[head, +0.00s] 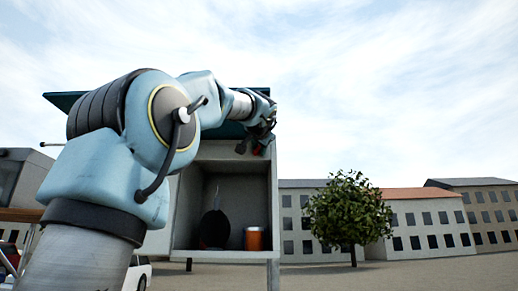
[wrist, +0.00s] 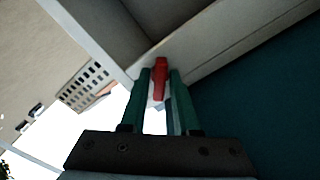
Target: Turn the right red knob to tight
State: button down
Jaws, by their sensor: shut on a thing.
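A red knob (wrist: 160,82) shows in the wrist view, on the pale frame (wrist: 205,48) of the box. My gripper (wrist: 160,76) has its two green fingers on either side of the knob and is shut on it. In the head view my gripper (head: 262,140) is at the upper right corner of the open box (head: 272,200), just under its teal top. A small red part (head: 256,149) shows there, mostly hidden by the gripper. No other red knob can be made out, and the knob's markings are not visible.
The box holds a dark rounded object (head: 214,229) and an orange-brown canister (head: 254,239). The teal top (head: 62,101) overhangs the box. A table edge (head: 20,214) is at the far left. Open ground lies to the right, with a tree (head: 348,212) and buildings behind.

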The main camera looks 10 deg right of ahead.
jog(key=m, duration=0.5)
jog(key=shift+m, duration=2.4)
jog(key=c, duration=0.8)
grip_release()
jog(key=shift+c, duration=0.2)
jog(key=s+a+b, duration=0.2)
jog(key=s+b, duration=0.2)
jog(key=s, duration=0.6)
jog(key=shift+s+b, duration=0.3)
jog(key=shift+s, duration=0.05)
